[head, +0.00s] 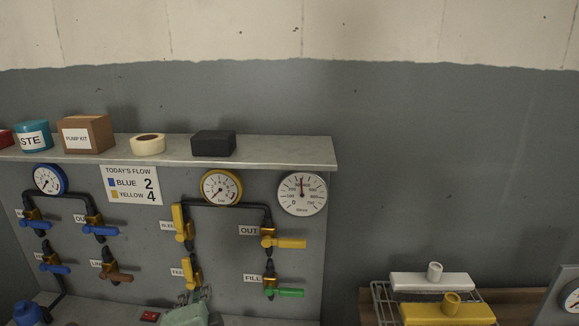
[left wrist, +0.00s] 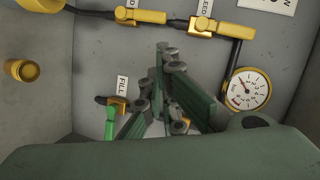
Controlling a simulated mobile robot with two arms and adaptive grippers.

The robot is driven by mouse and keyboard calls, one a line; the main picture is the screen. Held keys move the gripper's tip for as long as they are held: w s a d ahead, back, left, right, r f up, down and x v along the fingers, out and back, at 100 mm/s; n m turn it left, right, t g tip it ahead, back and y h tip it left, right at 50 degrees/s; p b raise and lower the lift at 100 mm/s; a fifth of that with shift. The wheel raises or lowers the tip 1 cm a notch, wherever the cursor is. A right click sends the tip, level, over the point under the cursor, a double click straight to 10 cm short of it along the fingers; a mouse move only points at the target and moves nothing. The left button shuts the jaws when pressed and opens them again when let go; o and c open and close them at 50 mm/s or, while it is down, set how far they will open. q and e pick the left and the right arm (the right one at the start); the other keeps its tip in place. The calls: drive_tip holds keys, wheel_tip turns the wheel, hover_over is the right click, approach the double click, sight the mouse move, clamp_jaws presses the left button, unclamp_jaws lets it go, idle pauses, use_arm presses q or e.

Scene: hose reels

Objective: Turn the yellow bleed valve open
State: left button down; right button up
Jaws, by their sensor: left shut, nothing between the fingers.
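The yellow bleed valve's handle (head: 178,216) stands upright in the head view, along its pipe, beside a partly hidden label. In the left wrist view, turned sideways, that handle (left wrist: 232,28) lies along the pipe at the top. My left gripper (head: 193,296) is at the bottom of the head view, below the yellow feed valve (head: 190,270). It shows large in the left wrist view (left wrist: 168,56), shut and empty, its tips pointing toward the panel, apart from the bleed handle. My right gripper is in neither view.
The yellow out handle (head: 291,243) and green fill handle (head: 289,292) stick out rightward. A yellow-rimmed gauge (head: 220,188) sits above. Blue-handled valves (head: 98,230) are on the left. The shelf (head: 250,155) overhangs the panel. A wire rack (head: 383,300) stands at lower right.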

use_arm(q)
drive_tip(key=s+f+n+g+h, duration=0.2)
drive_tip(key=s+f+n+g, duration=0.4)
drive_tip(key=s+f, duration=0.75)
drive_tip(key=s+d+f+n+g+h, duration=0.1)
drive_tip(key=s+f+n+g, duration=0.15)
drive_tip(key=s, duration=0.75)
drive_tip(key=s+d+f+n+g+h, duration=0.1)
drive_tip(key=s+d+n+g, duration=0.15)
drive_tip(key=s, duration=0.65)
wheel_tip(320, 180, down, 28)
drive_tip(key=s+a+g+b, duration=0.1)
drive_tip(key=b, duration=0.1)
drive_tip(key=s+a+f+m+g, duration=0.1)
drive_tip(key=s+a+f, duration=0.2)
drive_tip(key=s+f, duration=1.4)
drive_tip(key=shift+f+b, duration=0.35)
drive_tip(key=shift+b, duration=0.05)
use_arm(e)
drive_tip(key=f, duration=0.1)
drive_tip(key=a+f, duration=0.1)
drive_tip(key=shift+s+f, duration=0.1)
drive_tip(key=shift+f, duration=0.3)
